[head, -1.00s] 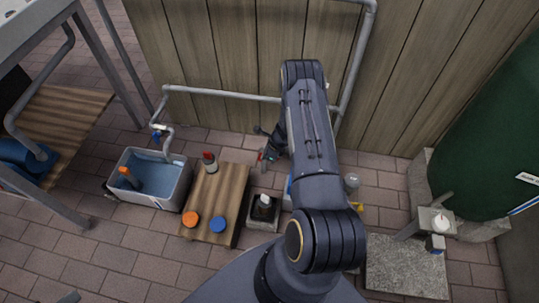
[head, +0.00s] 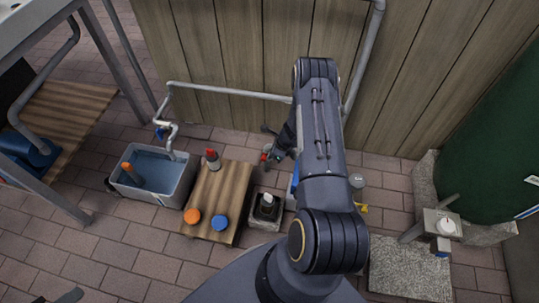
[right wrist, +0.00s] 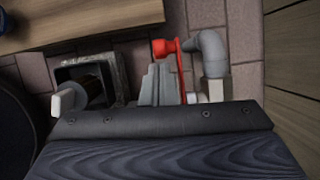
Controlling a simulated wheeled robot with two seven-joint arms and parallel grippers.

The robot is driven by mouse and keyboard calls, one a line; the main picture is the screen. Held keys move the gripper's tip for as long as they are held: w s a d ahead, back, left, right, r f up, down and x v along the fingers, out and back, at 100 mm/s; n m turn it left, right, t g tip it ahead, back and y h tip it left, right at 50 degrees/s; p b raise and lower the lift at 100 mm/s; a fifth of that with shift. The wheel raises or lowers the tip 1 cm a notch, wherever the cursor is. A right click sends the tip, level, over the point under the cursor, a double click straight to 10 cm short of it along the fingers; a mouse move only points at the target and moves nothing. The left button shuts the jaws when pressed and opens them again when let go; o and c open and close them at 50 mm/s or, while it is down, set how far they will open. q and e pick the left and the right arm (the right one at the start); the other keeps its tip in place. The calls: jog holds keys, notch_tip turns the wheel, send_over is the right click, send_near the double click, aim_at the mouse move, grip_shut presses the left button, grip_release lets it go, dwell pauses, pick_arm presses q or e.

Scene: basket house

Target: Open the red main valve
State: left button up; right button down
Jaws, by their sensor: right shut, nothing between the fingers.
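The red main valve shows in the right wrist view as a red lever (right wrist: 182,70) with a round red end, beside a grey pipe elbow (right wrist: 210,48). My right gripper (right wrist: 161,84) is shut and empty, its grey fingers just left of the lever. I cannot tell whether they touch it. In the head view a small red bit of the valve (head: 265,151) shows near the wooden wall, just left of my right gripper (head: 274,157). My right arm hides part of the pipe there. My left gripper is not clearly in view.
A wooden board (head: 233,178) holds a red-topped bottle and orange and blue caps. Left of it stands a grey basin (head: 185,184) of water under a blue-handled tap (head: 159,132). A dark bottle in a square tray (head: 257,224) stands right of the board. A green tank (head: 490,130) is far right.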

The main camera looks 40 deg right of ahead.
jog(key=p+v, duration=0.5)
jog(key=v, duration=0.8)
jog(key=shift+a+r, duration=0.25)
jog(key=shift+r, duration=0.05)
jog(key=shift+w, duration=0.1)
jog(key=s+a+r+n+t+y, duration=0.1)
jog(key=a+r+n, duration=0.35)
jog(key=r, duration=0.45)
jog(key=a+r+n, duration=0.4)
jog(key=a+r, duration=0.1)
jog(key=r, duration=0.5)
jog(key=s+a+r+n+t+y, duration=0.1)
jog(key=a+r+n, duration=0.3)
jog(key=r, duration=0.5)
jog(key=s+a+r+n+p, duration=0.1)
jog(key=s+a+r+n, duration=0.35)
jog(key=s+n, duration=0.35)
jog(key=s+a+r+n, duration=0.4)
jog(key=s+a+n, duration=0.25)
jog(key=s, duration=0.45)
notch_tip(320, 180, up, 26)
jog(key=d+p, duration=0.1)
jog(key=p, duration=2.4)
jog(key=shift+w+f+h, duration=0.2)
jog(key=shift+w+h, duration=0.1)
jog(key=shift+h, duration=0.1)
